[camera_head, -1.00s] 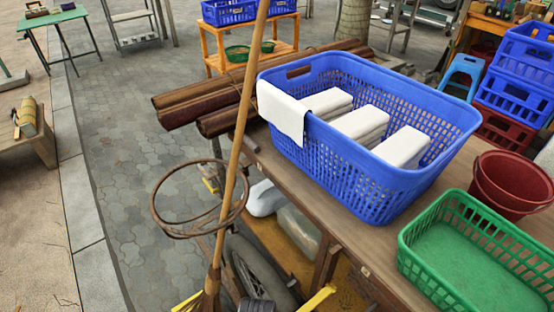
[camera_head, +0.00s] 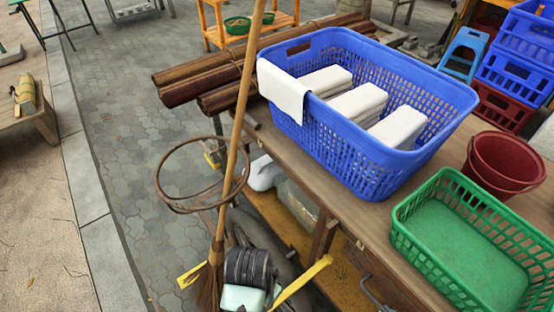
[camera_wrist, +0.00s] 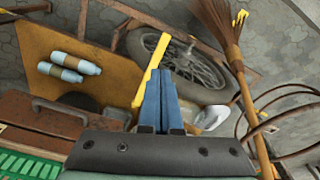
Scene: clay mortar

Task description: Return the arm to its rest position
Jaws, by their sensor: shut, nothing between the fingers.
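My gripper (camera_wrist: 160,74) shows in the wrist view as two blue-grey fingers side by side, shut with nothing between them. Behind them a dark bracket fills the bottom of that view. The fingertips appear in front of a yellow bar (camera_wrist: 152,68) of a cart with a spoked wheel (camera_wrist: 190,65); I cannot tell the gap. In the head view, the dark ribbed and pale green part of my arm shows low in the middle, beside the broom and left of the wooden table (camera_head: 300,178). The fingers cannot be made out there.
The broom (camera_head: 243,110) and a rusty ring (camera_head: 170,202) stand close to my arm. On the table are a blue basket (camera_head: 400,160) holding white blocks and a cloth, a red bucket (camera_head: 505,160) and a green crate (camera_head: 400,225). Paving (camera_head: 120,130) at left is open.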

